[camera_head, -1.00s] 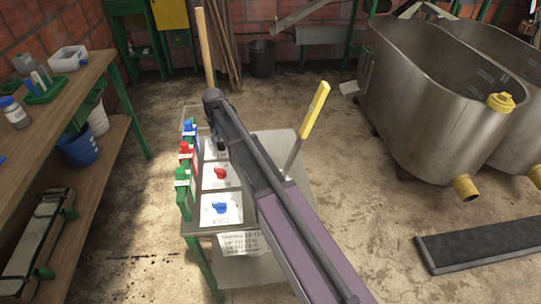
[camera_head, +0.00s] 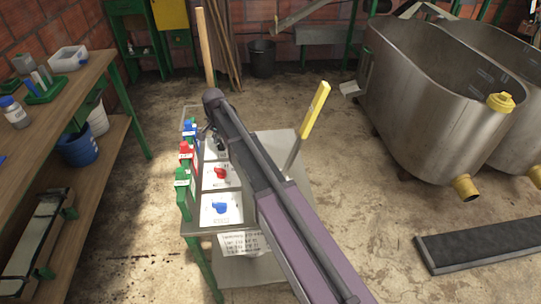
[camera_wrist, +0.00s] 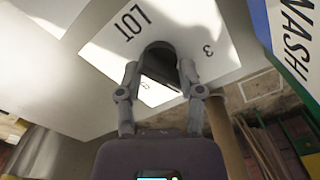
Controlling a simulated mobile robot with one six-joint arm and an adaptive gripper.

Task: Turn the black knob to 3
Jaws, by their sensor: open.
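The black knob (camera_wrist: 159,49) shows in the wrist view as a dark rounded shape on a white plate (camera_wrist: 213,22) marked LOT, with a 3 printed to the knob's right. My gripper (camera_wrist: 160,69) is open, with one finger on each side of the knob. I cannot tell whether the fingers touch it. Which mark the knob points to is unclear. In the head view my gripper (camera_head: 214,138) is over the farthest plate of the small panel stand, and my arm partly hides that plate and the knob.
A red knob (camera_head: 220,174) and a blue knob (camera_head: 221,208) sit on nearer plates. Blue, red and green clips (camera_head: 183,178) line the stand's left edge. A yellow-handled tool (camera_head: 313,115) stands right of my arm. A wooden pole (camera_head: 205,48) rises behind.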

